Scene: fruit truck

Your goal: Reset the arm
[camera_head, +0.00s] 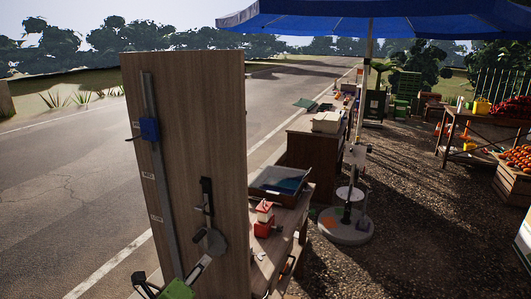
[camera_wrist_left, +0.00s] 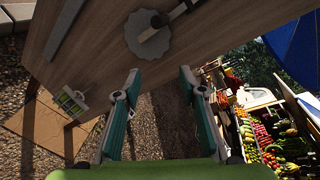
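My left gripper (camera_head: 170,278) shows at the bottom of the head view, in front of the lower part of an upright wooden panel. Its green body and part of its fingers are in the picture; the rest is cut off by the lower edge. In the left wrist view, the left gripper (camera_wrist_left: 160,74) has its two teal fingers spread apart with nothing between them. My right gripper is in neither view.
The wooden panel (camera_head: 215,95) carries a metal rail with a blue slider (camera_head: 149,129) and a black handle (camera_head: 206,190). A scalloped grey disc (camera_wrist_left: 149,38) sits on it. Right of the panel stand a table with a tray (camera_head: 280,181), a pole base (camera_head: 345,229) and produce crates (camera_head: 513,183).

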